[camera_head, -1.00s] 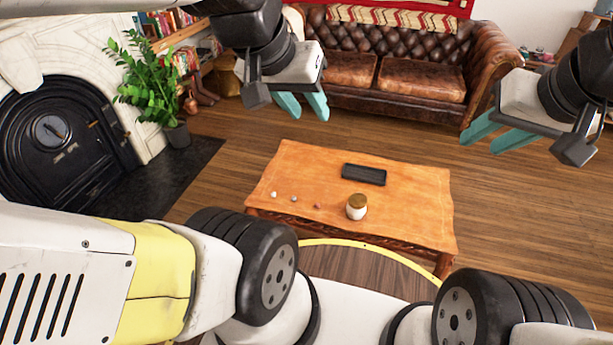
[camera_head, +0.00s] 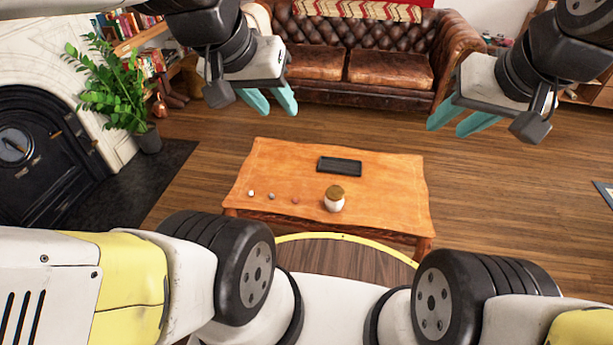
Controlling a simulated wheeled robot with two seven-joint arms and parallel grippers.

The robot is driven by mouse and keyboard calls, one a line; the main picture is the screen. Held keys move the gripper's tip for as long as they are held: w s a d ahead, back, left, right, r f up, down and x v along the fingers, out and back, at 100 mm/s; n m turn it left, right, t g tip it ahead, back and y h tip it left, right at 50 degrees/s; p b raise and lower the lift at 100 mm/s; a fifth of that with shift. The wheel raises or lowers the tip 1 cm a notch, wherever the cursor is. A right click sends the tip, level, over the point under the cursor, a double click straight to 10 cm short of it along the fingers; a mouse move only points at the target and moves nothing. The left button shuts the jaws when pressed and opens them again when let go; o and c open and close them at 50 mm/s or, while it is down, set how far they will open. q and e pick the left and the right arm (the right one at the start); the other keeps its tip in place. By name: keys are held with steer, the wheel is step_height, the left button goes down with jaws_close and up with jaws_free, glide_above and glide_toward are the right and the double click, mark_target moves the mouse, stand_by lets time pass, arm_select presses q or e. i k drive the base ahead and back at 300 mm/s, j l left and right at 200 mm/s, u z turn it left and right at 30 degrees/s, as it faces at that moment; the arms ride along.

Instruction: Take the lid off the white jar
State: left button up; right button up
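The white jar (camera_head: 334,205) stands upright near the front edge of the wooden coffee table, right of its middle. Its brown lid (camera_head: 335,192) sits on top of it. My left gripper (camera_head: 274,103) is open and empty, in the air beyond the table's far left part. My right gripper (camera_head: 452,122) is open and empty, in the air to the right of the table's far right corner. Both are well apart from the jar, and nothing hides the jar or lid.
The wooden table (camera_head: 390,195) also holds a dark tray (camera_head: 340,166) behind the jar and several small round objects (camera_head: 272,196) to its left. A leather sofa (camera_head: 385,68) stands behind. A potted plant (camera_head: 112,90) and black fireplace (camera_head: 35,150) are at left.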

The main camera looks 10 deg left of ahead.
mark_target(332, 206)
steer(key=j+z, duration=0.3)
steer(key=j, duration=0.7)
steer(key=j+z, duration=0.25)
steer(key=j, duration=0.75)
steer(key=i+z, duration=0.1)
steer(key=z, duration=0.55)
steer(key=i+j, duration=0.3)
steer(key=j, duration=0.1)
